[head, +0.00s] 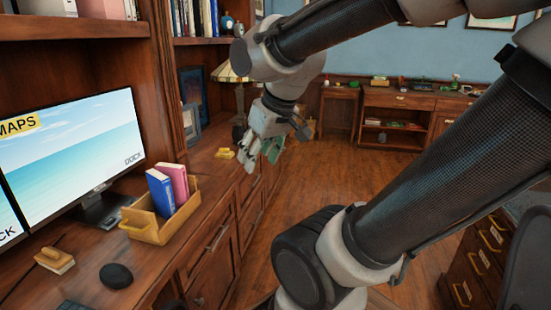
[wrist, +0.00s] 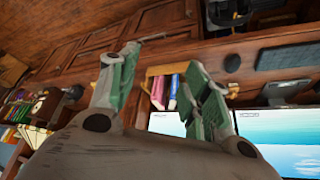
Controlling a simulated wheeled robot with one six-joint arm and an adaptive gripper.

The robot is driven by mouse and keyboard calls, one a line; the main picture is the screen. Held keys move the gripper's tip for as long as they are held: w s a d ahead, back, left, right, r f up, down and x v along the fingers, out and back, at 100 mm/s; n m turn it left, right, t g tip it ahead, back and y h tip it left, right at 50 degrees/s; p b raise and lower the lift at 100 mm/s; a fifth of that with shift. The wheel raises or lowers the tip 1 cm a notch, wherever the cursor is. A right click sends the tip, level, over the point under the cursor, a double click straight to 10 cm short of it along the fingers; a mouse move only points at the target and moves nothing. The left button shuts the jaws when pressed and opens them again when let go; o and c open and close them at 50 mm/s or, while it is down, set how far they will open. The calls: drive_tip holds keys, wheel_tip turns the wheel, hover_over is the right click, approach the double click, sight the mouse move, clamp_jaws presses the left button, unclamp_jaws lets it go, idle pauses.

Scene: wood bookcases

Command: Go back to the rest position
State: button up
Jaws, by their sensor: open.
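My gripper (head: 262,150) is in the upper middle of the head view, at the end of my raised arm. It hangs in front of the wooden drawers, to the right of the desk and above the floor. In the wrist view my gripper (wrist: 155,95) has its two green-padded fingers spread apart, with nothing held between them. A wooden box (head: 143,224) with a blue book (head: 160,194) and a pink book (head: 176,180) stands on the desk, apart from my gripper. The books also show in the wrist view, beyond the fingers.
A monitor (head: 75,150), a black mouse (head: 116,275) and a wooden-backed brush (head: 54,260) are on the desk (head: 85,275) at left. A lamp (head: 236,92) stands behind my gripper. A drawer cabinet (head: 480,265) is at right. The wood floor (head: 335,180) between is clear.

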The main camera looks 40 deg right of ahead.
drive_tip(key=shift+g, duration=0.6)
drive_tip(key=s, duration=0.5)
drive_tip(key=shift+s+d+r, duration=0.1)
drive_tip(key=shift+d+r, duration=0.1)
drive_tip(key=shift+r, duration=0.1)
